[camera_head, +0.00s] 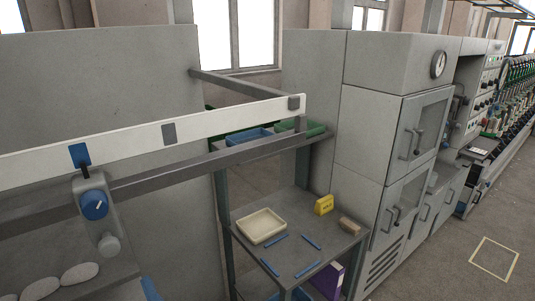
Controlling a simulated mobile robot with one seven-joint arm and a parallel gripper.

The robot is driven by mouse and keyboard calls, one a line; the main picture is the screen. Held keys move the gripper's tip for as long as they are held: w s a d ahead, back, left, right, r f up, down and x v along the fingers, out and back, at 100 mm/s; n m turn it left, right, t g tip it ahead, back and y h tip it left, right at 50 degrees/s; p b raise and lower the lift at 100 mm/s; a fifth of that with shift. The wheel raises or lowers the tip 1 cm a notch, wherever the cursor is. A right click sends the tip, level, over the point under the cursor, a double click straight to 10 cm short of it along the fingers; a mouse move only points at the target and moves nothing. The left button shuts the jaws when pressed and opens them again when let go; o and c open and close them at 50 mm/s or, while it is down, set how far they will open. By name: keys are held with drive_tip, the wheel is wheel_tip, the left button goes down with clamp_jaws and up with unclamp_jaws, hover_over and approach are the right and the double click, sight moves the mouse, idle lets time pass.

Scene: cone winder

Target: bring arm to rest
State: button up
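My gripper and arm do not show clearly in the head view, so I cannot see how they stand or whether anything is held. In front of me at the left is a grey machine frame with a long white rail (215,122). Below the rail hangs a grey unit with a blue knob (94,205).
A side table (296,262) carries a cream tray (261,226), a yellow box (324,204), a brown block (349,226) and blue corner strips. A purple item (327,281) is below. Grey cabinets (363,135) stand behind. Open floor with a yellow-outlined square (494,257) lies right.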

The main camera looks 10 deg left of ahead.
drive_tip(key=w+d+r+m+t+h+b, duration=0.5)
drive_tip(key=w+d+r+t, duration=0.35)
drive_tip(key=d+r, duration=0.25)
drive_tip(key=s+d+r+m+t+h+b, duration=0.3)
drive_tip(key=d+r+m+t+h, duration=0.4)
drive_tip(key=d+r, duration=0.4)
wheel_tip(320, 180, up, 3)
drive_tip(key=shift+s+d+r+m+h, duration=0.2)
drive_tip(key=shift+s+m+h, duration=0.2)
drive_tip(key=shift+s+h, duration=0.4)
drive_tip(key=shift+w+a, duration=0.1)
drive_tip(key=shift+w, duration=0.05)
